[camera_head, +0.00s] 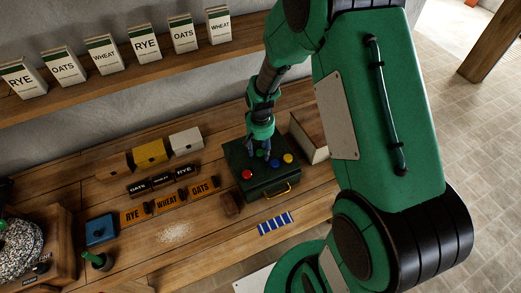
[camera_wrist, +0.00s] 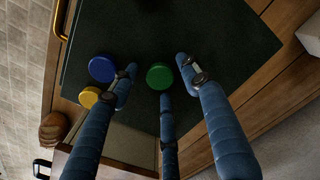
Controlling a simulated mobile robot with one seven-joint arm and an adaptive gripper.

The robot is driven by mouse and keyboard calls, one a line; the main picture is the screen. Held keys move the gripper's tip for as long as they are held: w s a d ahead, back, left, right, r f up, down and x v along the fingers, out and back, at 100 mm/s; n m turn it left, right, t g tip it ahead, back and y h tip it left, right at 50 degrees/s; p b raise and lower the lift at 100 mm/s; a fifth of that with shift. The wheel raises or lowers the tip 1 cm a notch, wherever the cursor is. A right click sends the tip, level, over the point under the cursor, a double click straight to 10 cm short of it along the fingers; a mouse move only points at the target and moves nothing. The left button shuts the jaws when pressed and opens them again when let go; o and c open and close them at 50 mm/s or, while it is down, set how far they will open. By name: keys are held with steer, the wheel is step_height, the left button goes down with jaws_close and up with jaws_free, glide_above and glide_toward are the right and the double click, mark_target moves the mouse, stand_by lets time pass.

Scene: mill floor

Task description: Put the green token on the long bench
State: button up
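The green token (camera_wrist: 159,76) lies on top of the dark green case (camera_head: 262,187). It also shows partly behind my fingers in the head view (camera_head: 261,153). My three-fingered gripper (camera_wrist: 161,83) is open above the case, its fingertips spread around the green token with gaps visible. Whether any fingertip touches it is unclear. The blue token (camera_wrist: 102,68) and yellow token (camera_wrist: 89,97) lie beside the left finger. A red token (camera_head: 247,174) is on the case's left part in the head view. The case stands on the long wooden bench (camera_head: 205,240).
Orange RYE, WHEAT and OATS signs (camera_head: 167,203), dark labelled blocks (camera_head: 160,184) and small bins (camera_head: 150,153) stand left of the case. A pale box (camera_head: 309,137) is close on the right. Bare wood shows at the bench's front middle.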

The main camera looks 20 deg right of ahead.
step_height(320, 180, up, 12)
steer(key=shift+r+p, duration=0.2)
steer(key=shift+p, duration=0.25)
stand_by(0.5)
stand_by(0.5)
step_height(320, 180, up, 19)
steer(key=n+t, duration=0.1)
steer(key=t, duration=0.2)
glide_above(260, 152)
steer(key=s+a, duration=0.4)
steer(key=s, duration=0.6)
steer(key=s+a+r+n+t, duration=0.1)
steer(key=s+r, duration=0.3)
steer(key=s, duration=0.3)
steer(key=s+a+r+n+t, duration=0.1)
steer(key=s+a+r, duration=0.1)
steer(key=s+r, duration=0.2)
steer(key=s, duration=0.3)
steer(key=shift+s+r+t, duration=0.2)
steer(key=shift+r+t, duration=0.05)
steer(key=shift+t, duration=0.05)
steer(key=shift+o, duration=0.6)
steer(key=shift+w, duration=0.1)
